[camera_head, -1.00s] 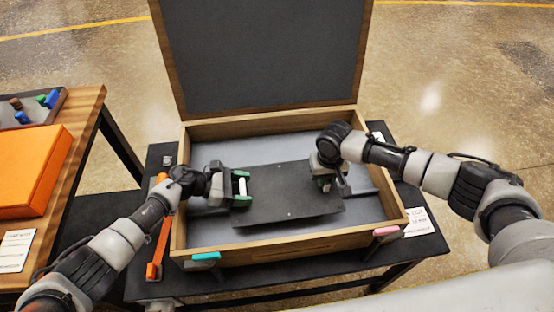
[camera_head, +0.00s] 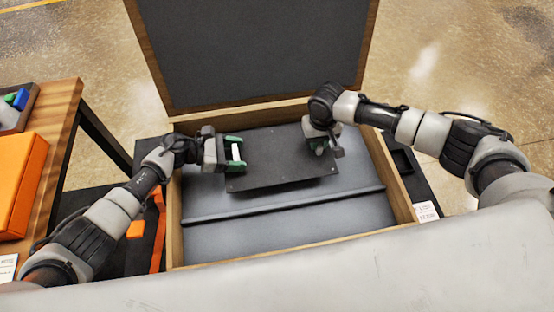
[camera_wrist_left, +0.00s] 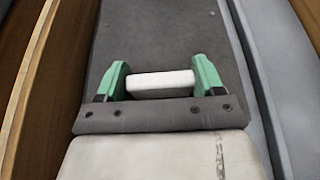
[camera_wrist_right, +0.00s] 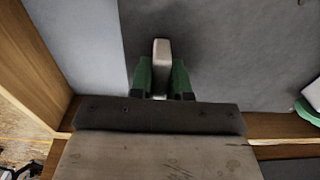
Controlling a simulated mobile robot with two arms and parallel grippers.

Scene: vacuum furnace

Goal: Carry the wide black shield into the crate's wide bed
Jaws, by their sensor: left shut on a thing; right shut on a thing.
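The wide black shield (camera_head: 282,176) is a flat dark plate over the back part of the open wooden crate (camera_head: 396,178). A raised divider (camera_head: 285,204) runs across the crate floor in front of the shield. My left gripper (camera_head: 235,153) is shut on a white grip at the shield's left end; its green fingers flank that grip in the left wrist view (camera_wrist_left: 160,84). My right gripper (camera_head: 321,147) is shut on a white grip at the other end, also seen in the right wrist view (camera_wrist_right: 161,72). The shield's underside and height above the floor are hidden.
The crate's dark-lined lid (camera_head: 255,50) stands open at the back. The front bed (camera_head: 300,228) is bare. An orange case (camera_head: 20,185) lies on a wooden table at the left. An orange bar (camera_head: 157,230) lies beside the crate's left wall.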

